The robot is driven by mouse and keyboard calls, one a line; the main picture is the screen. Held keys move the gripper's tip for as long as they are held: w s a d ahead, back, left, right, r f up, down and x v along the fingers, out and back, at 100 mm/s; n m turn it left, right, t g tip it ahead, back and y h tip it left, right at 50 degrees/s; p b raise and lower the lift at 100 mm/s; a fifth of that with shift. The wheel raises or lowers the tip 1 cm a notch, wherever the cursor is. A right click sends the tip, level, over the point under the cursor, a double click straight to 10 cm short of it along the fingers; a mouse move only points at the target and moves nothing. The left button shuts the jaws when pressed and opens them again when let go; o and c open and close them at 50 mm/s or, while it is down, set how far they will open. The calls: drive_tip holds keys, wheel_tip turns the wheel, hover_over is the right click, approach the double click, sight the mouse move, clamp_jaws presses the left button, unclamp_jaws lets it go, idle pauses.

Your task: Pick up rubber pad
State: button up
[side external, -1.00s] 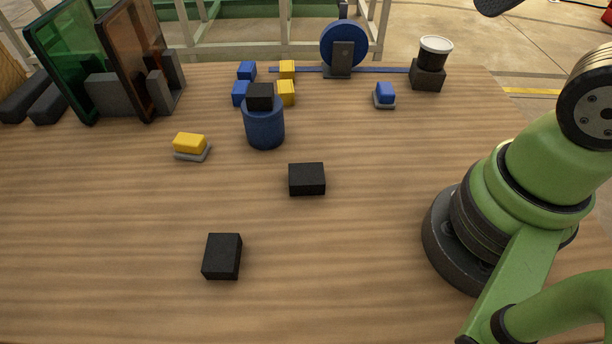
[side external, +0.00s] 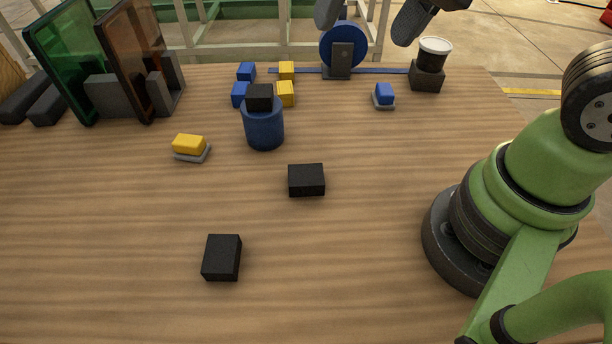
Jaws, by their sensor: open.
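Three black blocks that look like rubber pads are in the side view. One black pad (side external: 306,180) lies flat near the middle of the table. Another black pad (side external: 222,257) lies nearer the front, left of the middle. A third black pad (side external: 259,97) rests on top of an upright blue cylinder (side external: 264,128). My gripper (side external: 365,26) shows only in part at the top edge, its two dark fingers spread apart, with nothing between them but background. It is high above the back of the table, in front of the blue disc, apart from every pad.
A blue disc (side external: 343,45) on a grey stand and a dark jar with a white lid (side external: 433,53) stand at the back. Several blue and yellow cubes (side external: 286,93) sit behind the cylinder. Yellow (side external: 189,144) and blue (side external: 384,93) blocks rest on grey bases. Green and brown panels (side external: 140,60) stand back left.

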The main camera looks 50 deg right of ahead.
drive_tip(key=w+a+f+m+g, duration=0.1)
drive_tip(key=w+a+f+g, duration=0.25)
drive_tip(key=f, duration=0.55)
drive_tip(key=m+h, duration=0.1)
hover_over(305, 172)
drive_tip(key=f, duration=1)
drive_tip(key=shift+s+a+f, duration=0.2)
drive_tip(key=shift+s+a, duration=0.05)
drive_tip(key=shift+s, duration=0.15)
drive_tip(key=shift+w+d+f, duration=0.15)
drive_tip(key=shift+w+f, duration=0.05)
drive_tip(key=shift+f, duration=1.4)
drive_tip(key=shift+w+d+f, duration=0.1)
drive_tip(key=shift+w+f, duration=0.05)
drive_tip(key=shift+f, duration=1.45)
drive_tip(key=c, duration=1)
drive_tip(key=shift+c, duration=0.2)
drive_tip(key=shift+r, duration=0.15)
